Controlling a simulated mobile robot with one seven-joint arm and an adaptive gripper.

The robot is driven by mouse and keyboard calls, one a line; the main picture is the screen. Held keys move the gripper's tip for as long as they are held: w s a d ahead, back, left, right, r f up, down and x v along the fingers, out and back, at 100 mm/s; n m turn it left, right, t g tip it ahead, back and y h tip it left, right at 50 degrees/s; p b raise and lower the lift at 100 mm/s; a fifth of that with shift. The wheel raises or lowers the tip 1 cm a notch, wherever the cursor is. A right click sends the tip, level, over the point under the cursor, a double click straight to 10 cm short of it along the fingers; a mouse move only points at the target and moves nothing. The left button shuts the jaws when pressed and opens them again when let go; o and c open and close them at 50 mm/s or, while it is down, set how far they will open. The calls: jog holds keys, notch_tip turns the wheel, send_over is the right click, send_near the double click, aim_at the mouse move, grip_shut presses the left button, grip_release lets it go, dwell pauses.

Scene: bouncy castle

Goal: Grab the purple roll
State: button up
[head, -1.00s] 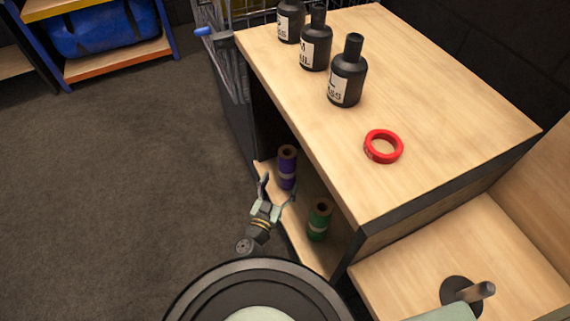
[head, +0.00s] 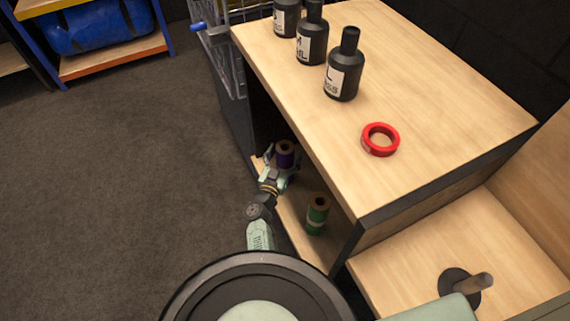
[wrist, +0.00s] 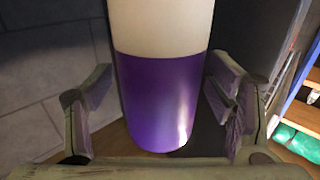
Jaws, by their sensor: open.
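The purple roll (head: 285,154) stands upright on the lower shelf (head: 299,236) under the wooden counter. In the wrist view the roll (wrist: 160,100) is large and central, purple below with a pale band above. My gripper (head: 281,166) is at the roll. In the wrist view the open fingers (wrist: 160,100) stand on either side of it, with a gap at the left and a narrower one at the right. The roll's lower part is hidden behind my gripper in the head view.
A green roll (head: 317,213) stands on the same shelf, nearer me. The counter top (head: 440,110) above carries black bottles (head: 344,68) and a red tape ring (head: 380,139), and its edge overhangs the shelf. Open floor (head: 110,190) lies to the left.

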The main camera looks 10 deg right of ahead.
jog(key=shift+c, duration=0.5)
grip_shut()
dwell(0.3)
jog(key=shift+r, duration=0.1)
